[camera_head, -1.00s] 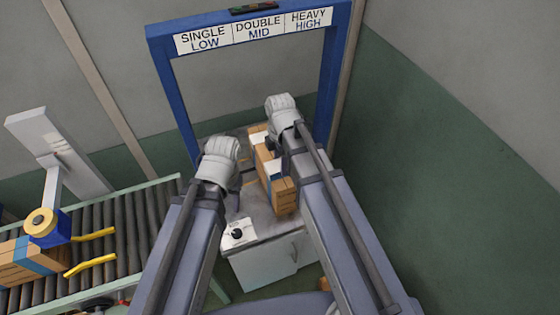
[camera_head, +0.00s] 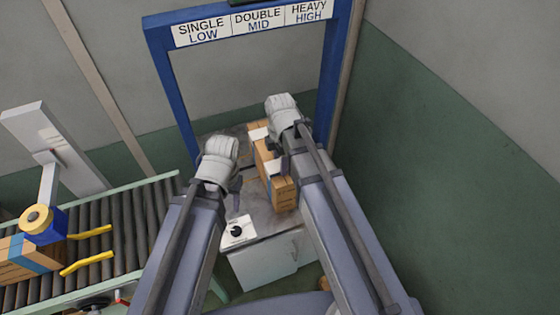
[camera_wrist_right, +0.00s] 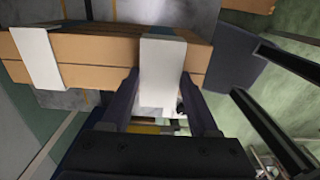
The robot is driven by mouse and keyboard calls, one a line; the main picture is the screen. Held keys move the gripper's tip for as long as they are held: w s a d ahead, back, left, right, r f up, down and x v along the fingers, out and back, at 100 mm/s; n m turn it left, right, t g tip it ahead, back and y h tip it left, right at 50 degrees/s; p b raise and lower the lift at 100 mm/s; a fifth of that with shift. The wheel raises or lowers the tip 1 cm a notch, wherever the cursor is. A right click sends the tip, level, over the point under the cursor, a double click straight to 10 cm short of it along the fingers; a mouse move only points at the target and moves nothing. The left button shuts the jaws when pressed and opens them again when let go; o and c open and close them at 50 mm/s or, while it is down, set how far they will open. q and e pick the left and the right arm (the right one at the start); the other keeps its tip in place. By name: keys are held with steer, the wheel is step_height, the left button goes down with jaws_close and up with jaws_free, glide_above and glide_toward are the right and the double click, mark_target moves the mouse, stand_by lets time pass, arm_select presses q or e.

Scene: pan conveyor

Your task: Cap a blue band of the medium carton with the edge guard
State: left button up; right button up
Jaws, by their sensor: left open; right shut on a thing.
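The medium carton (camera_head: 283,193), a long brown box, lies on the grey table between my two arms. It also shows in the right wrist view (camera_wrist_right: 95,60). My right gripper (camera_wrist_right: 158,92) is shut on a white edge guard (camera_wrist_right: 163,58), which lies against the carton's edge. Whether it is fully seated cannot be told. A second white guard (camera_wrist_right: 36,58) sits over the carton further left in that view.
A blue frame (camera_head: 171,90) with a labelled white sign stands behind the table. A roller conveyor (camera_head: 120,215) at left carries a blue-banded carton (camera_head: 22,258) and yellow rails. A white plate with a black knob (camera_head: 238,231) is at the table's front.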

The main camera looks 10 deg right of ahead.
steer(key=shift+f+b, duration=0.4)
steer(key=shift+f, duration=0.05)
steer(key=o, duration=1.4)
step_height(320, 180, up, 8)
steer(key=p, duration=0.8)
steer(key=shift+f, duration=0.15)
